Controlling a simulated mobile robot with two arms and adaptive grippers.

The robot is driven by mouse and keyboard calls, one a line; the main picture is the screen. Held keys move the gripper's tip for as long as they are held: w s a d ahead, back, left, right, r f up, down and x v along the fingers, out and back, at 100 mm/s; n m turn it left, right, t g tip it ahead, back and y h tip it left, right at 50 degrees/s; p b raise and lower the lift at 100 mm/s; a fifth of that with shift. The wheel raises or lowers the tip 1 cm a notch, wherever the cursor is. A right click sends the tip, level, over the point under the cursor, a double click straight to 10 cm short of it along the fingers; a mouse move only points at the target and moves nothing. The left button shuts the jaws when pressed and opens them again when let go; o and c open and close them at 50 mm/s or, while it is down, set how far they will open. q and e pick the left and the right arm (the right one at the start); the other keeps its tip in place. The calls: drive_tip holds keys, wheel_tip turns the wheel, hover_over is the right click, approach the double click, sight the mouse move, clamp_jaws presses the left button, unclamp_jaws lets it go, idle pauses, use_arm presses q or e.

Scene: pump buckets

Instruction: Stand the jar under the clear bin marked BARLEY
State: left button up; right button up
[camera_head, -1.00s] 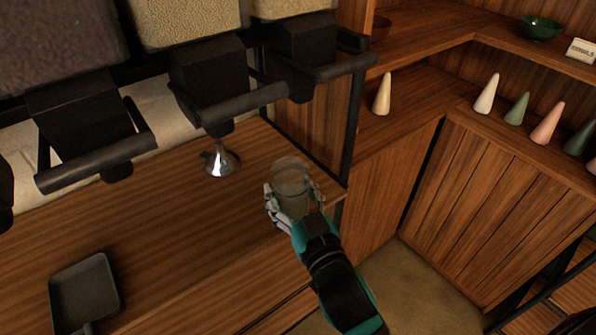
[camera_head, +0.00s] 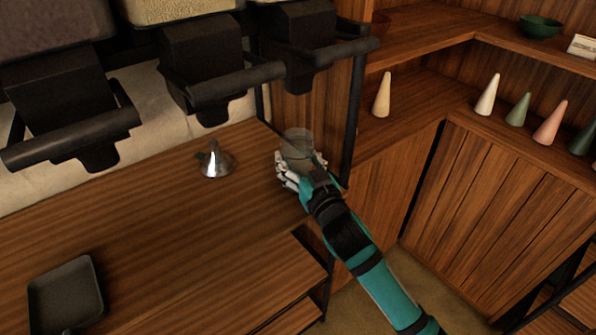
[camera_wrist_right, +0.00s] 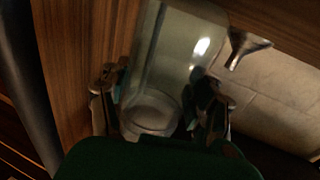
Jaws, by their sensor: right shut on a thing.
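A clear glass jar (camera_head: 297,143) is at the right end of the wooden counter. My right gripper (camera_head: 298,168) is shut around it, with fingers on both sides. The jar (camera_wrist_right: 165,75) fills the middle of the right wrist view, between the fingers of my right gripper (camera_wrist_right: 160,108). I cannot tell whether its base touches the counter. The clear bins (camera_head: 185,9) are cut off by the top edge, and no BARLEY mark shows. Their black dispensers (camera_head: 300,35) hang over the counter, the rightmost one above the jar. My left gripper is not in view.
A metal funnel (camera_head: 215,163) stands on the counter left of the jar. A dark scoop (camera_head: 66,292) lies at the front left. A black rack post (camera_head: 353,115) rises just right of the jar. The counter (camera_head: 160,225) is clear between funnel and scoop.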

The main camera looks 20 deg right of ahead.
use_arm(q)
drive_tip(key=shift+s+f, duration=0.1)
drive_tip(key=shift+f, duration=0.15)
use_arm(e)
drive_tip(key=shift+f, duration=0.1)
drive_tip(key=shift+f, duration=0.2)
drive_tip(key=o, duration=1.4)
drive_tip(key=shift+c, duration=0.2)
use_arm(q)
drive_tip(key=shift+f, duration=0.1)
use_arm(e)
drive_tip(key=shift+r, duration=0.15)
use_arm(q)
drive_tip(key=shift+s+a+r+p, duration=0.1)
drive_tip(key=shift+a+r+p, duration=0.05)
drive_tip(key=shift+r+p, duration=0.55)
use_arm(e)
drive_tip(key=s+d, duration=0.1)
drive_tip(key=s, duration=1.1)
